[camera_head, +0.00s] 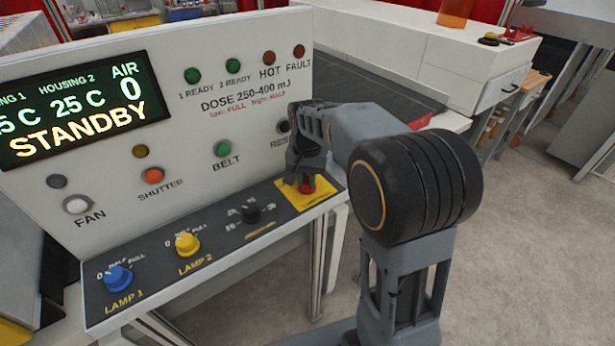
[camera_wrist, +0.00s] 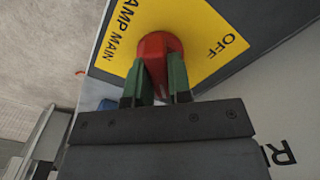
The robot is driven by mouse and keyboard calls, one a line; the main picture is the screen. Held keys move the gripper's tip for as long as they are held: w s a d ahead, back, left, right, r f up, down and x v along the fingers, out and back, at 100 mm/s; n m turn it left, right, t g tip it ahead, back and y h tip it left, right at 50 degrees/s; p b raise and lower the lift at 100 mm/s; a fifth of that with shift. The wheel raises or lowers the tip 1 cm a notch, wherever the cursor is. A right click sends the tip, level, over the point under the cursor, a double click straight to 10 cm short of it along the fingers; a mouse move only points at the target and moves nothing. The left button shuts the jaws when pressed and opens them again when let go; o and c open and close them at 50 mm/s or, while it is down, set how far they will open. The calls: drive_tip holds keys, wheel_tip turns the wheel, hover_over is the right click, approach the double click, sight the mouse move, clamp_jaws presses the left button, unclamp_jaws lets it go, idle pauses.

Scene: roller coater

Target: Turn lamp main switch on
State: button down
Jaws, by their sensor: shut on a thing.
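The lamp main switch is a red rotary knob (camera_wrist: 158,50) on a yellow plate (camera_wrist: 201,24) marked "AMP MAIN" and "OFF" in the wrist view. In the head view the red knob (camera_head: 307,184) sits at the right end of the sloped dark panel, partly hidden by my gripper. My gripper (camera_wrist: 154,92) is shut on the red knob, with one green-padded finger on each side of it. In the head view my gripper (camera_head: 303,180) reaches down onto the yellow plate (camera_head: 318,198). The knob's pointer and the plate's other markings are hidden or too small to read.
A blue LAMP 1 knob (camera_head: 118,278), a yellow LAMP 2 knob (camera_head: 187,243) and a black knob (camera_head: 251,213) stand along the panel left of my gripper. The display (camera_head: 80,108) reads STANDBY. Buttons line the upright panel face close behind. Open floor (camera_head: 530,240) lies to the right.

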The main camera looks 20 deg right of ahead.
idle(0.4)
drive_tip(key=c, duration=1)
unclamp_jaws()
drive_tip(key=shift+c, duration=0.2)
wheel_tip(320, 180, up, 14)
drive_tip(key=n+t, duration=0.1)
drive_tip(key=n, duration=0.2)
approach(306, 175)
wheel_tip(306, 175, down, 3)
drive_tip(key=s, duration=0.3)
drive_tip(key=s+f+n+t, duration=0.2)
drive_tip(key=s+f+t, duration=0.1)
drive_tip(key=s, duration=1.1)
drive_tip(key=shift+d+f, duration=0.15)
drive_tip(key=shift+f, duration=0.6)
